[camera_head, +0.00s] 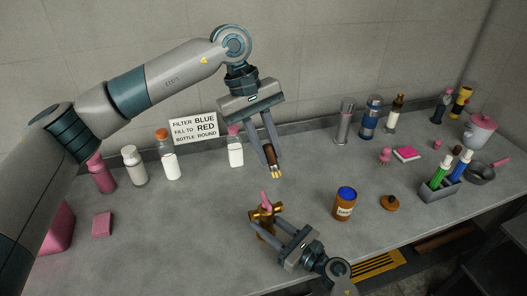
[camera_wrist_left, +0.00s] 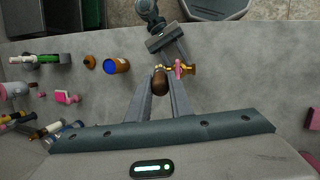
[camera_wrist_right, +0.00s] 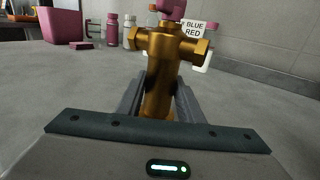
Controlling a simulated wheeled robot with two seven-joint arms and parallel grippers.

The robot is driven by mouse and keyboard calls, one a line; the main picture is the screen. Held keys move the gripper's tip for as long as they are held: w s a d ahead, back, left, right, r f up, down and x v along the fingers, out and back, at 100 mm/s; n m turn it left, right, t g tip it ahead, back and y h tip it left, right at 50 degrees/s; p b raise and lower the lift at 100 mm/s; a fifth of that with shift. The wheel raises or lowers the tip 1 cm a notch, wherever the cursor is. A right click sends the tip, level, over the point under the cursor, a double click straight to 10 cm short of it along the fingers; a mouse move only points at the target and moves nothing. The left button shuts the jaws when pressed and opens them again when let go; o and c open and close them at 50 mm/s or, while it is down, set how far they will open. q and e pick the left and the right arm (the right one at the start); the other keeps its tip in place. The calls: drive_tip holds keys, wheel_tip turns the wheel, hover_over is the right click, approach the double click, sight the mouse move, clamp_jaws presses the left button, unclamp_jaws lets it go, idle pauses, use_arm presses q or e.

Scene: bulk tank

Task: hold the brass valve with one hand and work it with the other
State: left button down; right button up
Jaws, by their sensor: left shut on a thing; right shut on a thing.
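The brass valve (camera_head: 259,222) has a pink handle (camera_head: 265,199) on top. My right gripper (camera_head: 280,238) is shut on the valve's body, which stands upright between its fingers in the right wrist view (camera_wrist_right: 160,85). I cannot tell whether the valve touches the counter. My left gripper (camera_head: 269,150) is above and behind the valve, fingers pointing down. It is shut on a brown-handled tool (camera_head: 271,158) with a brass-coloured forked tip (camera_head: 276,174). The tool's rounded brown end shows in the left wrist view (camera_wrist_left: 160,81). The tip is apart from the valve.
A brown jar with a blue lid (camera_head: 344,204) and a brown knob-like thing (camera_head: 390,203) stand right of the valve. Several bottles, such as an orange-capped one (camera_head: 167,158), line the back near a sign (camera_head: 194,128).

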use_arm(q)
drive_tip(key=d, duration=0.1)
drive_tip(key=d+g, duration=0.1)
drive_tip(key=shift+w+d+f+y, duration=0.2)
drive_tip(key=shift+w+d+y, duration=0.05)
drive_tip(key=shift+d+y, duration=0.05)
drive_tip(key=shift+f, duration=0.1)
drive_tip(key=shift+f, duration=2.45)
